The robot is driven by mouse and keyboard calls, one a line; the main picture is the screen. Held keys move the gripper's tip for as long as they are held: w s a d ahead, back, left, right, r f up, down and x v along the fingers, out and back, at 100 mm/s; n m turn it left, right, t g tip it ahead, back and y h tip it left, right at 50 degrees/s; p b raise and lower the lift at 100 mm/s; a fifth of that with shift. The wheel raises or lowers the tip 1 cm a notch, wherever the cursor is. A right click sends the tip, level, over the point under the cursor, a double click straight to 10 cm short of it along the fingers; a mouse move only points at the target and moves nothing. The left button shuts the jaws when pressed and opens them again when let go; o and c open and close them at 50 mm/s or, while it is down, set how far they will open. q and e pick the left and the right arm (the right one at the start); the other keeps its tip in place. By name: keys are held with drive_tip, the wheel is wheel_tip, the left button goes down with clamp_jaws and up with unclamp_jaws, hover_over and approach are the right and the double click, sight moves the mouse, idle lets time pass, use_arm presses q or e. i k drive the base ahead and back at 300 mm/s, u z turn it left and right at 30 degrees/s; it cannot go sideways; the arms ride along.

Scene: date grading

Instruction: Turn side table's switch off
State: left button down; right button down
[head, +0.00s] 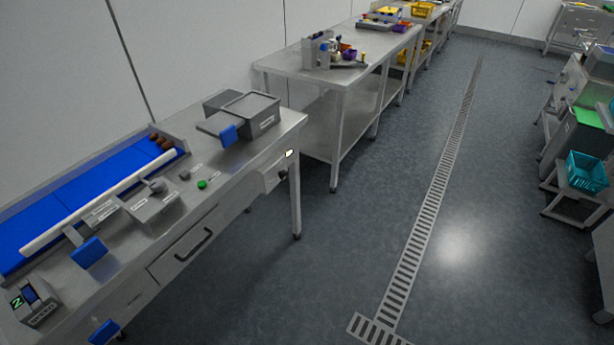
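A steel table (235,165) with a blue conveyor belt stands at the left of the head view. A small lit, pale yellow plate (289,153) sits on its front edge near the right corner. A grey box (271,178) with a dark part hangs just below it. A green button (202,184) and a grey knob (185,174) are on the tabletop. I cannot tell which of these is the side table's switch, or read its position. Neither of my grippers shows.
Dates (160,142) lie on the blue belt (100,182) by a white roller. A grey lidded bin (250,112) stands at the table's far end. A second steel table (320,78) stands beyond. The floor to the right is clear around a drain grate (430,205). A teal basket (587,171) is at far right.

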sight(283, 175)
drive_tip(key=z, duration=0.55)
drive_tip(key=k, duration=0.65)
drive_tip(key=z, duration=1)
drive_tip(key=i, duration=1.35)
drive_tip(key=u, duration=0.85)
